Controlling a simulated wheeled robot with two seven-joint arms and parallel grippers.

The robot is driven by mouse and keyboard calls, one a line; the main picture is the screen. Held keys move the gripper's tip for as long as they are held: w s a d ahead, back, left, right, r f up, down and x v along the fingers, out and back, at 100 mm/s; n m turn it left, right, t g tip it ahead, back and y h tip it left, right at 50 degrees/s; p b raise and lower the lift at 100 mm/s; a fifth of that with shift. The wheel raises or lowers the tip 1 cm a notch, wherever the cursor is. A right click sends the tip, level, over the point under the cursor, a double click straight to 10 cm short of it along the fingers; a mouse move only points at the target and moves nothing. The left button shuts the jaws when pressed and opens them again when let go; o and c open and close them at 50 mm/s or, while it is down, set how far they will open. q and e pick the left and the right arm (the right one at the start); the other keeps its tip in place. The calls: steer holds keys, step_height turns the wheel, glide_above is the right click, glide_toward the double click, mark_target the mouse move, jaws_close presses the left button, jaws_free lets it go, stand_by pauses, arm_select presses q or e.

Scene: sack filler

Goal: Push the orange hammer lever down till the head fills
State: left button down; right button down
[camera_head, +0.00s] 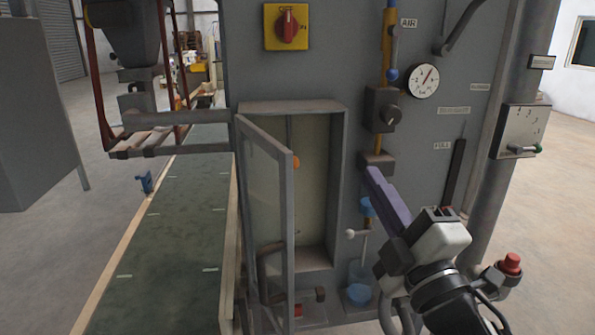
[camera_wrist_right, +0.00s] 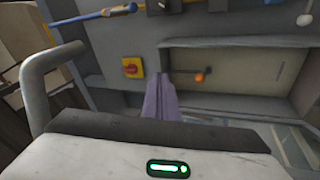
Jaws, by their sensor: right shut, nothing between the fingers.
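The hammer lever's orange knob (camera_head: 296,162) shows inside the open recessed cabinet, partly hidden by the edge of its door. In the right wrist view the orange knob (camera_wrist_right: 201,77) sits at the end of a short dark rod. My right gripper (camera_head: 373,172) has its purple fingers shut with nothing between them. It is in front of the panel, to the right of the cabinet opening, and apart from the knob. In the wrist view the fingertips (camera_wrist_right: 159,76) appear left of the knob. My left gripper is not in view.
The cabinet's glazed door (camera_head: 291,220) stands swung open toward me, left of the opening. A blue-handled valve (camera_head: 366,207), a gauge (camera_head: 424,81) and a yellow-red switch (camera_head: 287,27) are on the panel. A green conveyor (camera_head: 170,250) runs along the left.

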steer(key=s+a+r+n+g+y, duration=0.1)
steer(key=s+a+r+n+y, duration=0.1)
steer(key=a+r+n+y, duration=0.35)
steer(key=s+a+r+n+g+y, duration=0.1)
steer(key=s+a+r+n+y, duration=0.1)
steer(key=r+n+y, duration=0.7)
steer(key=s+a+r+n+g+y, duration=0.1)
steer(key=s+a+n+g, duration=0.45)
steer(key=n+g, duration=0.75)
steer(key=s+a+r+n+g, duration=0.1)
steer(key=s+a+n+g, duration=0.6)
steer(key=n, duration=1)
steer(key=w+d+f+n+t+h, duration=0.3)
steer(key=w+d+f+n+h, duration=0.2)
steer(key=d+n+h, duration=0.4)
steer(key=w+d+r+t+h, duration=0.1)
steer(key=d+h, duration=0.3)
steer(key=d, duration=0.5)
steer(key=w+d+r+t+h, duration=0.1)
steer(key=d+r+t+h, duration=0.2)
steer(key=d, duration=0.6)
steer(key=shift+w+r+h+p, duration=0.4)
steer(key=shift+r+h, duration=0.4)
steer(key=shift+h, duration=0.45)
